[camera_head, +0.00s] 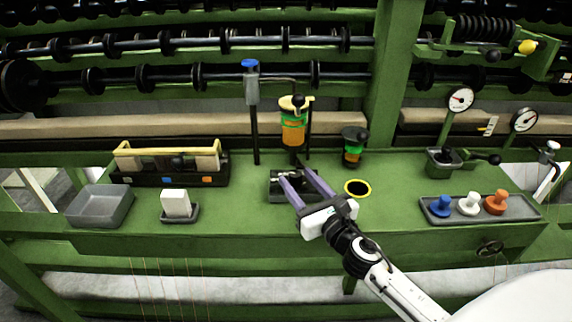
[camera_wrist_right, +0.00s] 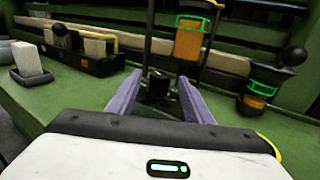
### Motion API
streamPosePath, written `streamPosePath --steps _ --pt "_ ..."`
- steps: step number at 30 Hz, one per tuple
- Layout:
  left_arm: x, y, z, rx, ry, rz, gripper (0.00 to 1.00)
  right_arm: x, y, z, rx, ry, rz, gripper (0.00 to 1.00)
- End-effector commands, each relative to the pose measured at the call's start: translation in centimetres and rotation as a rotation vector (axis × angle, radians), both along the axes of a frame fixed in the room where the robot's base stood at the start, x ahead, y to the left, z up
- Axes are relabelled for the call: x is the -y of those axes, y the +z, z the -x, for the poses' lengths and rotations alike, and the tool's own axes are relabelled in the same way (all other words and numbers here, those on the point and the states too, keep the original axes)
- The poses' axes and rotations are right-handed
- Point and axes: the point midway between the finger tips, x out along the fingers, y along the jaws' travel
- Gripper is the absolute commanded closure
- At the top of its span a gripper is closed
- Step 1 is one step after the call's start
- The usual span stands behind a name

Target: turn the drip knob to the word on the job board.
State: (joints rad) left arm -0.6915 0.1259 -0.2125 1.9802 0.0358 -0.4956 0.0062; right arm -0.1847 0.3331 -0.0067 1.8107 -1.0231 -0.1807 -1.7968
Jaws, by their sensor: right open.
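My right gripper (camera_head: 294,171) reaches in from the lower right with its two purple fingers apart. In the right wrist view the reservoir (camera_wrist_right: 190,40) stands beyond the fingers. A small dark knob-like piece (camera_wrist_right: 158,84) shows between the open fingers (camera_wrist_right: 157,90), with a gap on each side; I cannot tell for certain that it is the drip knob. I can make out no job board word. My left gripper is not in view.
A dark jar with a green band (camera_head: 353,148) and a yellow-rimmed ring (camera_head: 357,188) are right of the gripper. A post with a blue top (camera_head: 251,90) stands left. A tray (camera_head: 524,211) holds blue, white and orange knobs. The bench between them is mostly clear.

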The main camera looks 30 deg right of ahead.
Motion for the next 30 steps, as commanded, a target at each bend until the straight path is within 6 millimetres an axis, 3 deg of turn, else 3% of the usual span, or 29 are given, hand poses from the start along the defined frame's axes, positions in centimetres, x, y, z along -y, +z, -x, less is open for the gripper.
streamPosePath --steps 3,9,21,23,29,30 --pt "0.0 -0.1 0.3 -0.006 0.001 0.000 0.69 0.2 0.2 -2.4 0.003 0.000 0.000 0.54" --pt "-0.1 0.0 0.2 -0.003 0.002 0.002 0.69 0.5 0.1 -5.1 0.001 -0.001 -0.001 0.54" --pt "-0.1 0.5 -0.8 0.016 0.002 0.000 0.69 0.5 0.0 -6.0 -0.001 0.001 -0.001 0.54" --pt "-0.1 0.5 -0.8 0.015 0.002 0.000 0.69 0.5 0.0 -6.0 -0.001 0.001 -0.001 0.60" --pt "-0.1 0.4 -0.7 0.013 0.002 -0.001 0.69 0.5 0.0 -6.0 -0.001 0.001 -0.001 0.94" --pt "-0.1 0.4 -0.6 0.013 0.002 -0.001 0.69 0.5 0.0 -6.0 -0.001 0.001 -0.001 0.95"
